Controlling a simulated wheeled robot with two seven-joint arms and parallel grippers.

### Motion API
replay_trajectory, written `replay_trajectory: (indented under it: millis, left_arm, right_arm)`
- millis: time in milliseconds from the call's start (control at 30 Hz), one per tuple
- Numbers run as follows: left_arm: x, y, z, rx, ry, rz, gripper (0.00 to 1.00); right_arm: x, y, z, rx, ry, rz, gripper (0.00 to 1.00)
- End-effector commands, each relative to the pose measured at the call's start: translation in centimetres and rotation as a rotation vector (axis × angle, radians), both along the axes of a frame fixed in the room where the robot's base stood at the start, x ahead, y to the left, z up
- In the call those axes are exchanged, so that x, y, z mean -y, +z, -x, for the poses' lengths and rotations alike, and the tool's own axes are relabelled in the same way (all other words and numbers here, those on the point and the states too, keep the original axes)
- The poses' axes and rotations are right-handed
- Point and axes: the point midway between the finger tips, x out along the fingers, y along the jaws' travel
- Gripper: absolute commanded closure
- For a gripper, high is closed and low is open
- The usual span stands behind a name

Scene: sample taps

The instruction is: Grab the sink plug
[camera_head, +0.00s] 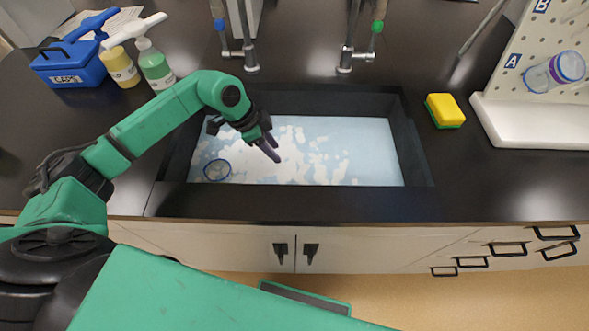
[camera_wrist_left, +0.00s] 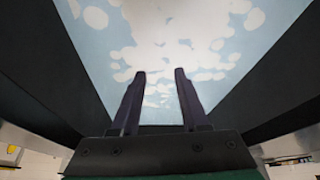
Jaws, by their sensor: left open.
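I cannot make out a sink plug in either view. The sink (camera_head: 418,160) is a dark basin filled with light blue water and white foam patches (camera_head: 310,150), which cover the bottom. My left gripper (camera_head: 271,150) is over the left middle part of the sink, above the foamy water. In the left wrist view my left gripper (camera_wrist_left: 160,78) has its two dark fingers apart, with only water and foam between and beyond them. A blue-rimmed round glass piece (camera_head: 217,170) shows in the water at the sink's front left. My right gripper is in neither view.
Two taps (camera_head: 248,58) (camera_head: 346,58) stand behind the sink. A yellow and green sponge (camera_head: 445,110) lies to its right, beside a white pegboard rack (camera_head: 525,122). A blue box (camera_head: 70,66) and spray bottles (camera_head: 155,66) stand at the back left. The right half of the sink is open.

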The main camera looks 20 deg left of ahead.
Motion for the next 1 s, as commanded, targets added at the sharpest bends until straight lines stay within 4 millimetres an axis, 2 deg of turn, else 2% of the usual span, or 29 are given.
replay_trajectory:
  millis: [100,267,467,700,733,833,867,1000]
  left_arm:
    - [0.9,-2.3,-0.5,-0.002,0.001,0.002,0.55]
    - [1.6,-4.2,-0.9,-0.001,0.001,0.001,0.55]
    - [2.8,-7.7,-1.8,0.0,0.001,0.001,0.55]
    - [2.9,-8.4,-1.9,0.002,0.0,-0.001,0.55]
    - [2.9,-8.4,-1.9,0.002,0.0,-0.001,0.59]
    - [2.9,-8.4,-1.9,0.002,0.0,-0.001,0.97]
    - [2.9,-8.4,-1.9,0.002,0.0,-0.001,1.0]
    - [2.9,-8.3,-1.9,0.002,0.0,-0.001,1.0]
  right_arm:
    - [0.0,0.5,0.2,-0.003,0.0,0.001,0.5]
    - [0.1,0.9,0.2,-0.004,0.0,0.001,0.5]
    - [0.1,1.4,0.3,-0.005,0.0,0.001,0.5]
    - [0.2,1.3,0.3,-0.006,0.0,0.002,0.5]
    - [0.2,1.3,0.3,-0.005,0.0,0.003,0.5]
    - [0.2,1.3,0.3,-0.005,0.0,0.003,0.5]
    - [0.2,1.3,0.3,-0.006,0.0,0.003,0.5]
    - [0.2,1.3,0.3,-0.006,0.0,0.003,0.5]
